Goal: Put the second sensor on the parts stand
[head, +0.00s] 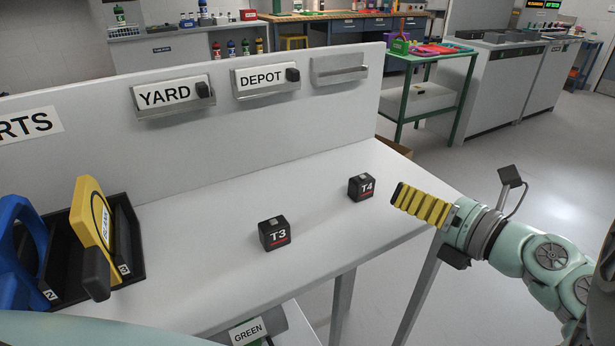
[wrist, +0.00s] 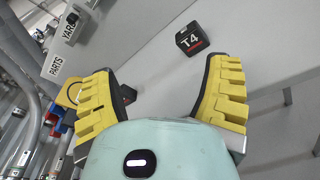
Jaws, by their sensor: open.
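A black block marked T4 (head: 361,187) with a red stripe sits on the grey bench near its right end. A similar block marked T3 (head: 274,233) sits nearer and to the left. Neither block is labelled as a sensor. My gripper (head: 398,194) is just right of T4, apart from it. In the wrist view my gripper (wrist: 162,62) is open and empty, with T4 (wrist: 192,39) ahead between the fingers. T3 (wrist: 128,93) is partly hidden by the left finger. The black parts stand (head: 138,262) at left has numbered slots.
A yellow part (head: 90,222) and a blue part (head: 22,240) stand in the stand. The back panel (head: 280,135) carries YARD (head: 172,93) and DEPOT (head: 265,80) plates and an unlabelled holder (head: 339,70). The bench between T3 and the stand is clear.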

